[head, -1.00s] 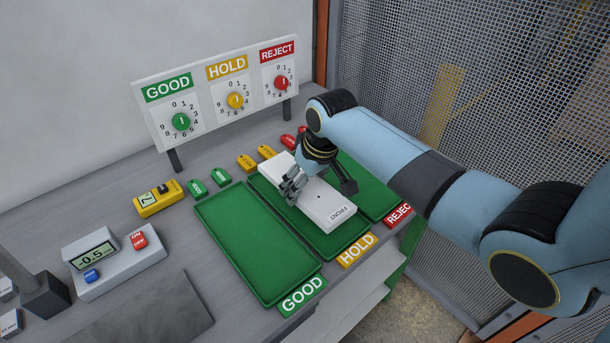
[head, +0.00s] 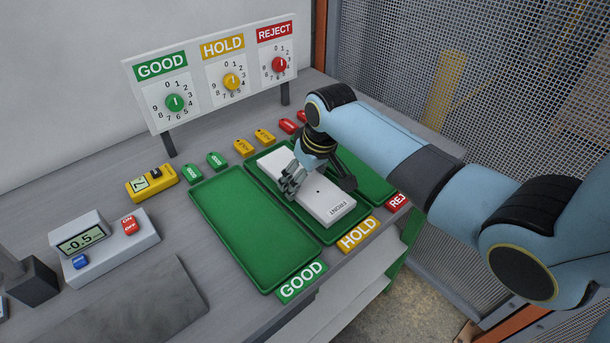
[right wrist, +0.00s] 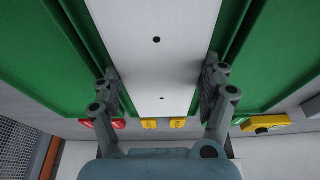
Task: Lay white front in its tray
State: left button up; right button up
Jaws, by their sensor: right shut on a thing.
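My right gripper (head: 317,180) is shut across the panel's width. In the right wrist view the white front (right wrist: 157,70) runs between the two fingers, with green on both sides. My left gripper is not in view.
The empty GOOD tray (head: 250,230) is left of the HOLD tray, and the REJECT tray (head: 362,180) is partly behind my arm. Small coloured tags (head: 243,148) lie behind the trays. A dial board (head: 215,75) stands at the back. A scale (head: 103,247) and yellow meter (head: 152,183) are at left.

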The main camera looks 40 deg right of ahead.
jog(key=shift+f, duration=0.15)
jog(key=o, duration=1.4)
jog(key=shift+c, duration=0.2)
jog(key=v, duration=1.2)
jog(key=shift+f, duration=0.1)
